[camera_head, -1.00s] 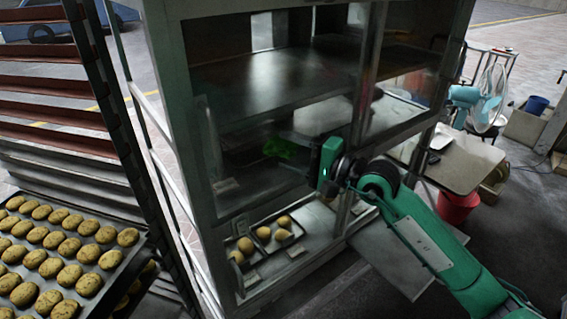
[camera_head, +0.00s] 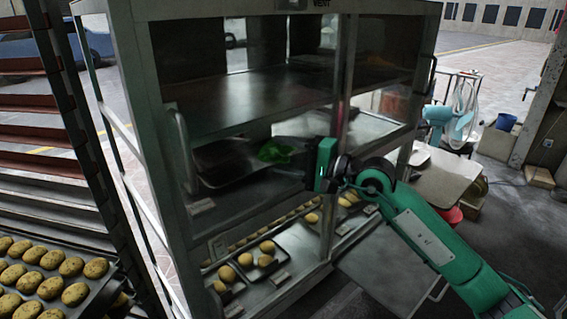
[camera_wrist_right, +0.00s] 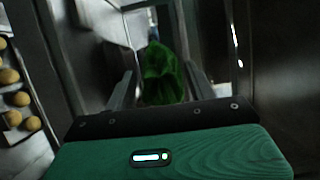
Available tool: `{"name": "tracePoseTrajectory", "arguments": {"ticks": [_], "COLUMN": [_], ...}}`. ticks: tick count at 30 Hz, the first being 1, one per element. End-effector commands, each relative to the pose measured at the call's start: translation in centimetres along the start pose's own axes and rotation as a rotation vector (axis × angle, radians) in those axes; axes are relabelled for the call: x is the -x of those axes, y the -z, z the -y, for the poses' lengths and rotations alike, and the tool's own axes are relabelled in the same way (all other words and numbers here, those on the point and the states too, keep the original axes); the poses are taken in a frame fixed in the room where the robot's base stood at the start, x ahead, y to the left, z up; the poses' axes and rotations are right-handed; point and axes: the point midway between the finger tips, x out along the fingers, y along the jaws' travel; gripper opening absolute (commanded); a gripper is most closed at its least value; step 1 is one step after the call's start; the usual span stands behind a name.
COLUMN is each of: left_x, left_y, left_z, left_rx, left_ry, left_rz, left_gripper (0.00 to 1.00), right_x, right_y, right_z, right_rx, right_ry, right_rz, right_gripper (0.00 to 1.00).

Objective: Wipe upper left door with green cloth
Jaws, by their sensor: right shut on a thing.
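My right gripper (camera_head: 283,150) reaches in from the right and is shut on a crumpled green cloth (camera_head: 272,152). In the right wrist view the cloth (camera_wrist_right: 163,75) hangs between the two fingers. The cabinet has a grey metal frame and dark glass. Its upper left door (camera_head: 245,65) is a glassy panel above and behind the cloth in the picture. The cloth shows at the middle level, near a dark tray (camera_head: 215,165). I cannot tell whether it touches any glass. My left gripper is out of view.
The cabinet's middle post (camera_head: 335,115) stands close to my right wrist. Buns on small trays (camera_head: 258,262) lie in the lower level. A rack with a bun-filled tray (camera_head: 45,275) stands at left. A side table (camera_head: 450,180) and a fan (camera_head: 460,115) are at right.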

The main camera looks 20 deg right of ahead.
Motion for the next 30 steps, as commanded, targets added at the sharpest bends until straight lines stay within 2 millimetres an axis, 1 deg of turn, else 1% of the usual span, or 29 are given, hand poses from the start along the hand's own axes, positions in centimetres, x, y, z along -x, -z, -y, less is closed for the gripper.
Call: {"name": "tracePoseTrajectory", "arguments": {"ticks": [1, 3, 8, 16, 25, 30], "left_x": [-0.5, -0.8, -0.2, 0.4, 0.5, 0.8], "left_y": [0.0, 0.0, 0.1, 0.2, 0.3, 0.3], "left_z": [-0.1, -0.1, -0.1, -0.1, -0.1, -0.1], "left_rx": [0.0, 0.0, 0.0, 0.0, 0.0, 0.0], "left_ry": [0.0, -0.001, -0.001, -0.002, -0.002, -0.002], "left_rz": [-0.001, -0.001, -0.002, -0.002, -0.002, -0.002], "left_gripper": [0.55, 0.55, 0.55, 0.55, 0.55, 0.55], "right_x": [0.1, 0.1, -0.2, -1.1, -1.6, -2.2], "right_y": [0.1, 0.0, -0.9, -3.1, -4.2, -5.6], "right_z": [-0.2, -0.1, 0.2, 0.0, -0.1, -0.1], "right_rx": [0.002, 0.002, 0.001, 0.0, 0.001, 0.0], "right_ry": [0.002, 0.002, 0.001, 0.001, 0.001, 0.003], "right_rz": [-0.002, -0.002, 0.001, 0.002, 0.001, 0.002], "right_gripper": [0.37, 0.37, 0.37, 0.37, 0.37, 0.37]}}
